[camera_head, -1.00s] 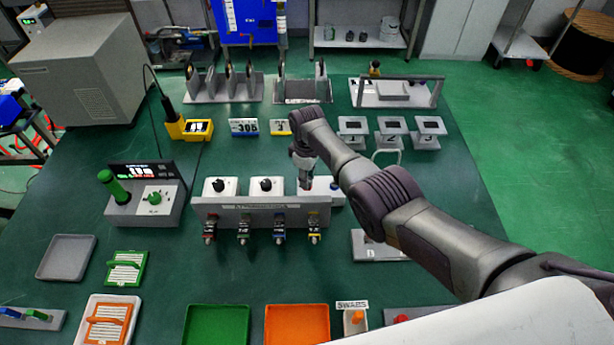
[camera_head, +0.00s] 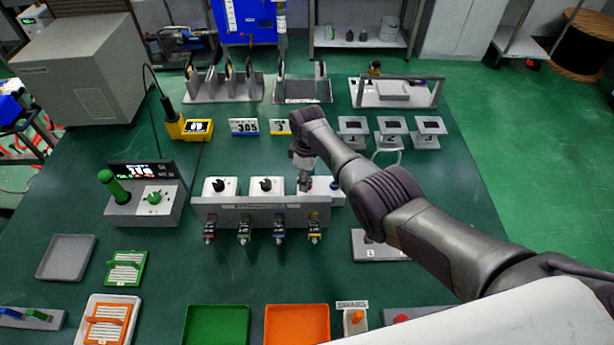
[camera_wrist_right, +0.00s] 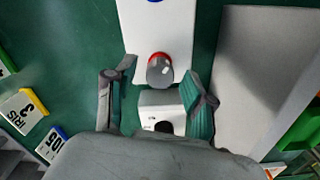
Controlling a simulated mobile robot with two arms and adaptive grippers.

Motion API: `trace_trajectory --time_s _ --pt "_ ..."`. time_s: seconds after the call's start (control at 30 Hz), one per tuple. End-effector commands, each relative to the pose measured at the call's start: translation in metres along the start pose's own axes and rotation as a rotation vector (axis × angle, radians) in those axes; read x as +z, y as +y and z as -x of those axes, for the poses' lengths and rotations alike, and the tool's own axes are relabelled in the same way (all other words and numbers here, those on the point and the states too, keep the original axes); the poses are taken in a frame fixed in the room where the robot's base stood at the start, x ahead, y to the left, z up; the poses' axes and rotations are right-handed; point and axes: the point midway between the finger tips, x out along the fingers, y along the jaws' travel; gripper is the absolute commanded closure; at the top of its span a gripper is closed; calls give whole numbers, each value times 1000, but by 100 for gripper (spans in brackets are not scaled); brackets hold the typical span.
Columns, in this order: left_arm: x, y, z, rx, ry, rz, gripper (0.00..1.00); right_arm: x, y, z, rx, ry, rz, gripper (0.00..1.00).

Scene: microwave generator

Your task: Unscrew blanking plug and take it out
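A dark grey rounded plug (camera_wrist_right: 160,72) with a red ring at its base sits on a white block (camera_wrist_right: 178,25) in the right wrist view. My right gripper (camera_wrist_right: 150,82) has its two fingers spread wide on either side of the plug, with gaps visible; it is open and empty. In the head view the right gripper (camera_head: 305,176) points down over the rightmost white block (camera_head: 325,197) of the grey stand (camera_head: 262,212), hiding most of its top. My left gripper is not in view.
Two other white blocks with black knobs (camera_head: 220,186) stand to the left on the same stand. Several coloured connectors hang at its front. Numbered grey stands (camera_head: 391,128) are behind to the right. Green table lies clear between the stand and the front trays (camera_head: 217,325).

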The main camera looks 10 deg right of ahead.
Motion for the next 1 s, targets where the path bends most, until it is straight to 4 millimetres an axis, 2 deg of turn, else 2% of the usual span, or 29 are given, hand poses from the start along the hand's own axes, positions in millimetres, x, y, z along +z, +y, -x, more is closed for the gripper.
trace_trajectory --time_s 0.27,0.43,0.57,0.8,1.0 --pt "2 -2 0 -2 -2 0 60 0 0 2 1 1 0 46" --pt "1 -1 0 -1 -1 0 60 -1 1 14 2 3 0 46" --pt "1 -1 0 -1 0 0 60 0 0 32 4 3 1 46" --pt "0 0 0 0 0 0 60 0 1 86 3 3 0 46" --pt "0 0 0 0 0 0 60 0 1 113 2 1 0 46"
